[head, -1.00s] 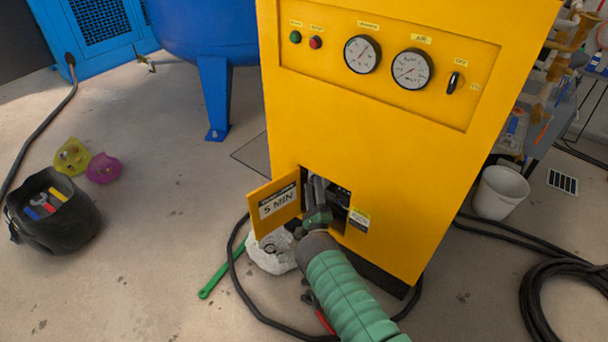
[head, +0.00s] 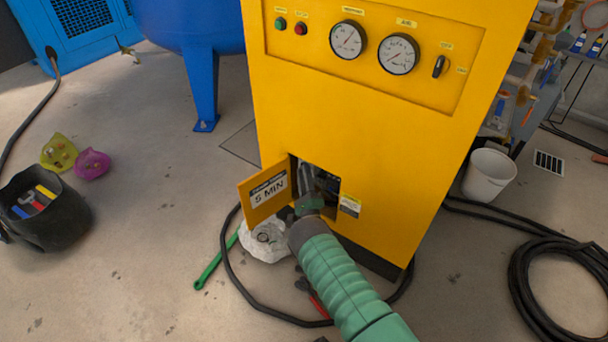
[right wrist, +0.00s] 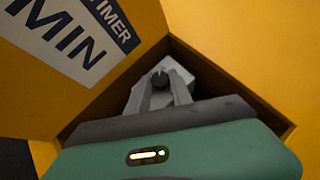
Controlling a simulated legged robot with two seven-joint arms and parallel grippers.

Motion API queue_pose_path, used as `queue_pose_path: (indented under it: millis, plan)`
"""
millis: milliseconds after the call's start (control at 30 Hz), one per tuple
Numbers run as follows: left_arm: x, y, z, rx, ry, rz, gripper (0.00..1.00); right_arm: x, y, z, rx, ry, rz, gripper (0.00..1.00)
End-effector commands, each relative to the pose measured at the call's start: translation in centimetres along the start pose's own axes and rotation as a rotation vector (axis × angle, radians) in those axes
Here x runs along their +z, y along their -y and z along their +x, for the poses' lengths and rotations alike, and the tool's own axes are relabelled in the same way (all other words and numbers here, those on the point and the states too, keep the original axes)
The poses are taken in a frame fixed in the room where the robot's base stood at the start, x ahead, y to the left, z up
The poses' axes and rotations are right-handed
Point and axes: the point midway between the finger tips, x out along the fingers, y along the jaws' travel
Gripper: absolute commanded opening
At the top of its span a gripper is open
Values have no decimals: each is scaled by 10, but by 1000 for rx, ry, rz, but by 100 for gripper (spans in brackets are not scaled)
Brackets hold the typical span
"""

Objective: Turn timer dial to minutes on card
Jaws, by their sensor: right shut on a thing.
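The yellow cabinet (head: 370,130) has a small open hatch low on its front. Its door (head: 264,193) is swung out to the left and carries a card (head: 269,190) reading "5 MIN". My right gripper (head: 308,190) reaches into the hatch and hides most of the inside. My left gripper is not in view.
Gauges, buttons and a switch (head: 439,66) sit high on the cabinet. On the floor lie a white rag (head: 264,243), a green wrench (head: 213,262), a black hose (head: 236,280) and a black bucket (head: 62,215). A white bucket (head: 489,176) stands at right.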

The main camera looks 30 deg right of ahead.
Motion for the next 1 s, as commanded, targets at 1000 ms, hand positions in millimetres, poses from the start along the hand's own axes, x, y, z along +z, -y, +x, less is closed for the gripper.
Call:
queue_pose_path:
  millis: [1000]
  plan:
    - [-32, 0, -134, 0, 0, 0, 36, 7, 12, 4, 514, -23, -448, 0]
